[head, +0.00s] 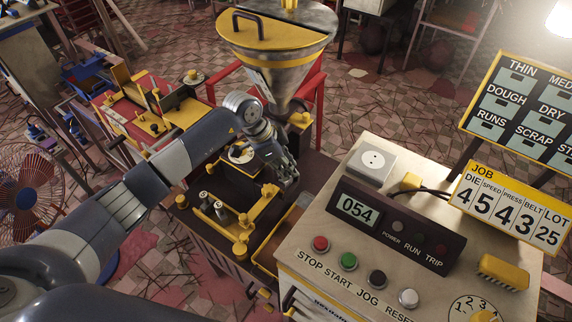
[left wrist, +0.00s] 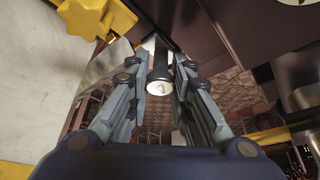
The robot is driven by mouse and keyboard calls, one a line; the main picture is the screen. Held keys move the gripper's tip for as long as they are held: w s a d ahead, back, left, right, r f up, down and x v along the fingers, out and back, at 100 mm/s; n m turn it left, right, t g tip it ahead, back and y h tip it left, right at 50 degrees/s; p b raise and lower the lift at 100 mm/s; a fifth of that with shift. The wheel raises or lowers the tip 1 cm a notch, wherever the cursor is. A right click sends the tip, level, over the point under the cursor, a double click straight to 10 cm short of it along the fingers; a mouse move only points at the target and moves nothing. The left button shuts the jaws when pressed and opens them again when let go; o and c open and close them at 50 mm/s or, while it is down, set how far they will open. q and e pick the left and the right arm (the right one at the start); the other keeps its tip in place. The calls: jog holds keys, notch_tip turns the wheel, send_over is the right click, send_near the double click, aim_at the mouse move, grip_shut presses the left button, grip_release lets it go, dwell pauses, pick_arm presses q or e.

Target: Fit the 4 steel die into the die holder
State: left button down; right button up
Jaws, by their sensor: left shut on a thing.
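My left gripper (head: 286,180) is over the dark machine bed, below the steel hopper. In the left wrist view its fingers are shut on a small dark cylindrical die (left wrist: 160,82). The die's pale round end faces the camera and bears a dark mark that looks like a 4. In the head view the fingers hide the die. I cannot make out the die holder for certain, nor whether the die touches it. My right gripper is not in view.
Several small steel cylinders (head: 220,208) stand left of the gripper by a yellow bracket (head: 264,205). The hopper (head: 275,65) rises behind it. The control cabinet (head: 330,255) is close on the right. The job board (head: 508,208) shows die 4. A yellow knob (left wrist: 97,18) is near the fingers.

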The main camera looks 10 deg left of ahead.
pick_arm(q)
jog(key=c, duration=1.3)
grip_release()
jog(key=shift+c, duration=0.2)
jog(key=v, duration=1.2)
jog(key=shift+s+f, duration=0.1)
jog(key=shift+s, duration=0.05)
